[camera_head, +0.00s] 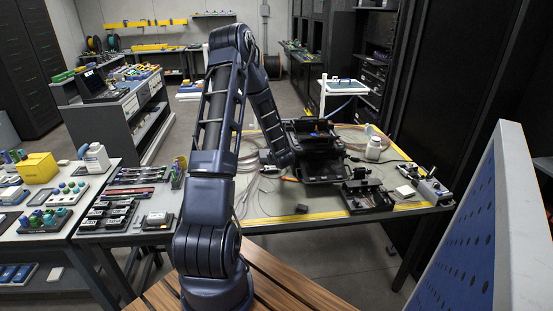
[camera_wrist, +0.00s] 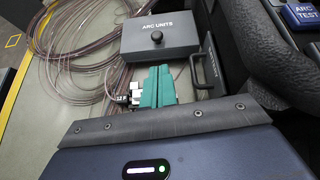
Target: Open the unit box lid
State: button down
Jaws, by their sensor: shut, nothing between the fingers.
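The unit box (camera_wrist: 130,48) is a dark grey box labelled "ARC UNITS" at the upper middle of the wrist view. My gripper (camera_wrist: 158,72) shows teal fingers, shut together and empty. In the picture the fingers are just below the box's front face, apart from the knob. In the head view my arm reaches to the table left of the black splicing machine (camera_head: 315,150); the box cannot be made out clearly there.
Coiled fibre (camera_wrist: 75,60) lies left of the box. A black handle (camera_wrist: 203,70) and a machine with a blue "ARC TEST" button (camera_wrist: 302,14) stand close on the right. A white bottle (camera_head: 374,148) and small devices stand on the table's right side. The front left mat is mostly clear.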

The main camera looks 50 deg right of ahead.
jog(key=x, duration=0.7)
jog(key=shift+w+d+f, duration=0.2)
jog(key=shift+w+f, duration=0.05)
jog(key=shift+w, duration=0.05)
jog(key=shift+r, duration=0.2)
jog(key=shift+d+r+g+y, duration=0.1)
jog(key=shift+r+g+y, duration=0.05)
jog(key=shift+g+y, duration=0.3)
